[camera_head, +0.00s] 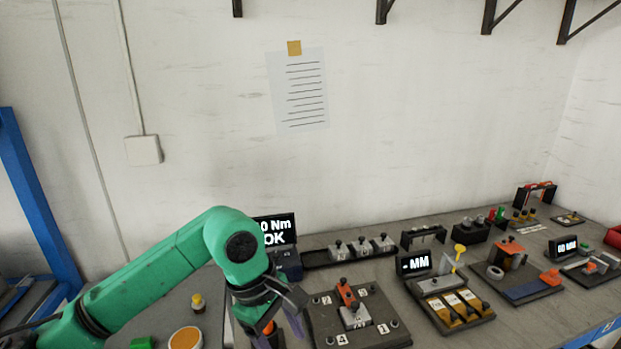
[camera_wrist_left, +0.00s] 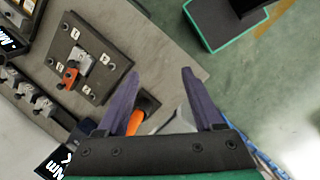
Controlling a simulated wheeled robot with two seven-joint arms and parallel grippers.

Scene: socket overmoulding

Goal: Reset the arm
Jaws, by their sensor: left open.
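My left arm (camera_head: 160,270), green, comes in from the left in the head view and bends down at the elbow. Its gripper (camera_head: 275,325) hangs at the bottom, left of a dark plate. In the left wrist view the two purple fingers of the gripper (camera_wrist_left: 160,74) are spread apart with nothing clamped between the tips. An orange-handled tool (camera_wrist_left: 143,108) shows behind the fingers, close to the left one; whether it touches is unclear. My right gripper is in neither view.
A dark numbered plate (camera_head: 322,322) with an orange-handled clamp (camera_head: 347,294) lies right of the gripper. A torque display (camera_head: 274,230) reading OK stands behind it. More fixtures, including a display reading MM (camera_head: 416,263), line the bench to the right. A wall rises behind.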

